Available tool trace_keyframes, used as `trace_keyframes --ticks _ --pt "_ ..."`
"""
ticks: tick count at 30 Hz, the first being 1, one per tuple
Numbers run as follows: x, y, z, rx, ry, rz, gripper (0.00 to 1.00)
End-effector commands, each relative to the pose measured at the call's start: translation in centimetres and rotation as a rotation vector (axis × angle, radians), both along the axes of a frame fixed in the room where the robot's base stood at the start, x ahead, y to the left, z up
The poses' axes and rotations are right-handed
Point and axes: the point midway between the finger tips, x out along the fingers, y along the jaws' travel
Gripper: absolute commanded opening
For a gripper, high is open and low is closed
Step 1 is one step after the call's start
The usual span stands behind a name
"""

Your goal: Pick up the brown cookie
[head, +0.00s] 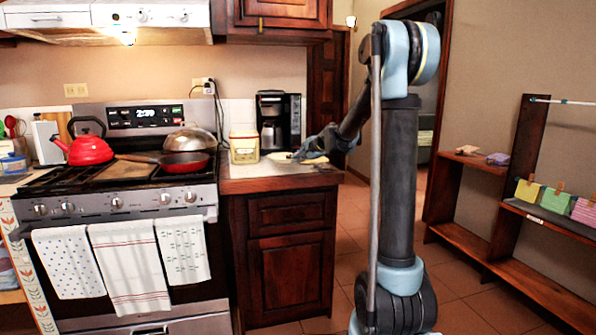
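My gripper (303,155) is small in the head view, at the right part of the wooden counter (264,184), low over or at its top. I cannot tell whether its fingers are open or shut, or whether they touch anything. A pale flat item (279,157) lies on the counter just left of the gripper. Another pale yellowish item (316,161) shows just under it, near the counter's right end. I cannot make out a brown cookie; it is hidden or too small to tell.
A yellowish canister (244,148) and a black coffee maker (278,121) stand behind and left of the gripper. The stove (120,195), with a red kettle (84,148) and a red pan (184,162), is further left. Open wooden shelves (470,160) stand at the right.

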Motion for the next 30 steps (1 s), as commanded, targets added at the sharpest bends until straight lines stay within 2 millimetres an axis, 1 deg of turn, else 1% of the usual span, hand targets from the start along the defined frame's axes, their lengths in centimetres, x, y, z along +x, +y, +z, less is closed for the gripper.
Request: trace_keyframes --ticks 5,13,20,21,22,23,30 --pt "0.1 0.0 -1.0 0.000 0.000 0.000 0.00" --pt "0.1 0.0 -4.0 0.001 -0.001 0.000 0.00" --pt "0.0 0.0 -4.3 0.000 0.000 0.000 0.00" --pt "0.0 0.0 -4.3 0.000 0.000 0.000 0.14" --pt "0.0 0.0 -4.3 0.000 0.000 0.000 0.20" --pt "0.0 0.0 -4.3 0.000 0.000 0.000 0.25" --pt "0.0 0.0 -4.3 0.000 0.000 0.000 0.25"
